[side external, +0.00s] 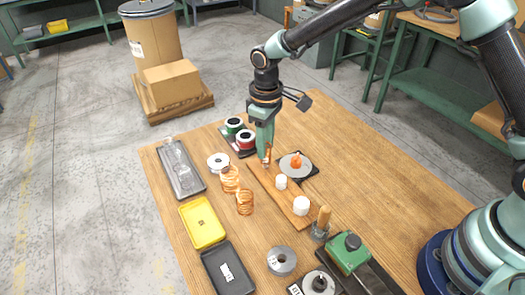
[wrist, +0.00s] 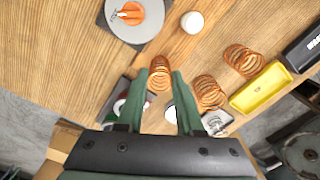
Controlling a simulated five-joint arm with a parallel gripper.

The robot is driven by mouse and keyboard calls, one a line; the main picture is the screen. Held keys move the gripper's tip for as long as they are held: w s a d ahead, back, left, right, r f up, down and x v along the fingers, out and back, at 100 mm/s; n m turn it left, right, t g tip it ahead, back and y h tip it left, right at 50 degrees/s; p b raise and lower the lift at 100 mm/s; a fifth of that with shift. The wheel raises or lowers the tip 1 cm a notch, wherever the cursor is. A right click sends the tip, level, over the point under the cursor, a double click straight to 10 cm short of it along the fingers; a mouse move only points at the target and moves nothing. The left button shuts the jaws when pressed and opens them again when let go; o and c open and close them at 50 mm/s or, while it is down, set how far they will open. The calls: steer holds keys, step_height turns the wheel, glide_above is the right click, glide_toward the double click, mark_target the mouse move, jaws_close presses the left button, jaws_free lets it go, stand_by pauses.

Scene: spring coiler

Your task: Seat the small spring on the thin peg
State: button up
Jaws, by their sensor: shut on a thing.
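My gripper (side external: 266,158) is shut on a small copper spring, low over the far end of a narrow wooden board (side external: 290,196). In the wrist view the small spring (wrist: 159,72) sits between the green fingertips (wrist: 163,76). Two white pegs stand on the board, a wide one (side external: 301,205) and a narrower one (side external: 281,182); one white peg (wrist: 192,22) also shows in the wrist view. I cannot make out the thin peg; the gripper and spring cover that end of the board. I cannot tell whether the spring is around a peg or above it.
Two larger copper springs (side external: 230,179) (side external: 245,202) stand left of the board. A grey disc with an orange knob (side external: 295,165) is just right of the gripper. Spools (side external: 245,139) are behind. Yellow (side external: 202,222) and dark (side external: 228,268) trays lie at the left.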

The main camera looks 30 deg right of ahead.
steer(key=shift+f, duration=0.85)
stand_by(0.7)
stand_by(0.3)
steer(key=o, duration=1.4)
steer(key=shift+r, duration=5.6)
